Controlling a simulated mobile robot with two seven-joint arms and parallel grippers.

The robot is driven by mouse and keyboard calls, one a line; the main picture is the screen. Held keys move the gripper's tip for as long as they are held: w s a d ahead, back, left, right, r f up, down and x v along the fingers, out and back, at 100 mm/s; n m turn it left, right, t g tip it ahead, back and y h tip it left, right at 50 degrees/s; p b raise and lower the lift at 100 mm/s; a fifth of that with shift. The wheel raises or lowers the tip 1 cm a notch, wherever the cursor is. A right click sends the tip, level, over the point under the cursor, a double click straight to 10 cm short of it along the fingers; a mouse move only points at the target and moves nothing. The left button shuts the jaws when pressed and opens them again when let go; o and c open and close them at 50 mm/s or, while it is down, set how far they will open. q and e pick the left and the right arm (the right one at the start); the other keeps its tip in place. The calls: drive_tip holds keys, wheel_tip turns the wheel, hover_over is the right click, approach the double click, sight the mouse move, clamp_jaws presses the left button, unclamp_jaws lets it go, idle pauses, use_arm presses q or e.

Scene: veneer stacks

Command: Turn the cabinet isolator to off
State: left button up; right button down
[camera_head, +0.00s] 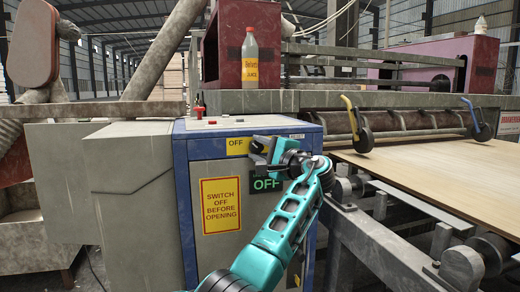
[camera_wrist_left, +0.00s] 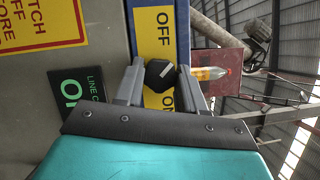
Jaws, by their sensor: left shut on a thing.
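The cabinet (camera_head: 190,165), grey with a blue frame, stands in the middle of the head view. Its yellow isolator plate (camera_head: 237,146) reads OFF at the left; the rest is behind my gripper. In the left wrist view, the black isolator knob (camera_wrist_left: 160,73) sits on the yellow plate (camera_wrist_left: 153,20), between the words OFF and ON. My left gripper (camera_head: 265,150) is at the plate, its fingers (camera_wrist_left: 160,82) on either side of the knob and shut on it. I cannot tell which way the knob points. My right gripper is not in view.
A yellow warning sign (camera_head: 220,205) is on the cabinet door. A bottle (camera_head: 250,60) stands behind the cabinet. Rollers and a veneer sheet (camera_head: 450,170) lie to the right.

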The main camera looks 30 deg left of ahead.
use_arm(q)
drive_tip(key=shift+f, duration=0.1)
drive_tip(key=o, duration=1.1)
drive_tip(key=shift+c, duration=0.2)
drive_tip(key=shift+d, duration=0.1)
drive_tip(key=p+v, duration=0.2)
drive_tip(key=v, duration=1)
drive_tip(key=shift+d, duration=0.4)
drive_tip(key=shift+s, duration=0.1)
